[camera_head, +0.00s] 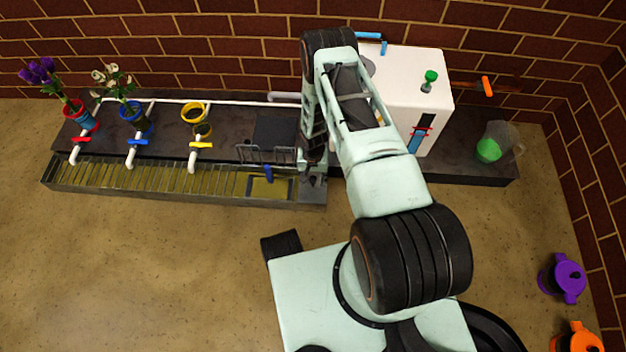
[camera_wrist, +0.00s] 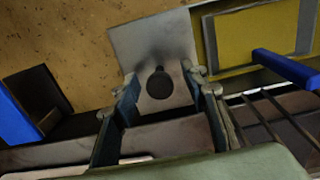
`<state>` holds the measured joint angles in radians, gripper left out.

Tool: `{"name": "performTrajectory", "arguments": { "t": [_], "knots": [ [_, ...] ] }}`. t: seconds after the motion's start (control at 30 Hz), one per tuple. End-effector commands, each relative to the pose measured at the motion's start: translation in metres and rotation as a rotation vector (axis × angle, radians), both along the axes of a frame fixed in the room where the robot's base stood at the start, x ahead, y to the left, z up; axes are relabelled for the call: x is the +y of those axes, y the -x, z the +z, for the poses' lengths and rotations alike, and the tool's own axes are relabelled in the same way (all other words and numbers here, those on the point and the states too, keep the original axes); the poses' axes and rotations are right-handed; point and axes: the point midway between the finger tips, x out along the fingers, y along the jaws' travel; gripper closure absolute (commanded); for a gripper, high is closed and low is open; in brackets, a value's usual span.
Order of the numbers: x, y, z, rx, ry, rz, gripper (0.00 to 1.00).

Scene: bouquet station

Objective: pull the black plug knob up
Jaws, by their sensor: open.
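The black plug knob (camera_wrist: 160,86) shows in the wrist view as a dark round shape on a pale grey metal plate (camera_wrist: 150,45). My gripper (camera_wrist: 162,88) is open, with one finger to the left of the knob and one to the right. The knob lies between the fingertips in the picture, and neither finger visibly touches it. I cannot tell how far above or below the knob the fingertips are. In the head view my gripper (camera_head: 313,170) is over the right end of the trough, and the knob is hidden there.
A blue lever (camera_wrist: 285,68) and a yellow-floored basin (camera_wrist: 250,40) are close on the right in the wrist view. A wire rack (camera_head: 262,154) stands beside my gripper. A white box (camera_head: 425,75) is to the right. Flower pots and taps line the counter at left.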

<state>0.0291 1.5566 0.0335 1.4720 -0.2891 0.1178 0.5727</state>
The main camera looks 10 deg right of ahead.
Motion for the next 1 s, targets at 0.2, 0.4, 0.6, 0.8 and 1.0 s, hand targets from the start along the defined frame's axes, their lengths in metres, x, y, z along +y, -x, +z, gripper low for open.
{"name": "performTrajectory", "arguments": {
  "t": [0.2, 0.4, 0.6, 0.8, 1.0],
  "knots": [
    [0.000, 0.000, 0.001, 0.000, 0.000, 0.000, 0.68],
    [0.000, 0.000, 0.001, 0.000, 0.000, 0.000, 0.90],
    [0.000, 0.000, 0.001, 0.000, 0.000, 0.000, 0.93],
    [0.000, 0.000, 0.007, 0.000, 0.000, 0.000, 0.93],
    [0.000, 0.000, 0.013, 0.000, 0.000, 0.000, 0.93]
  ]
}}
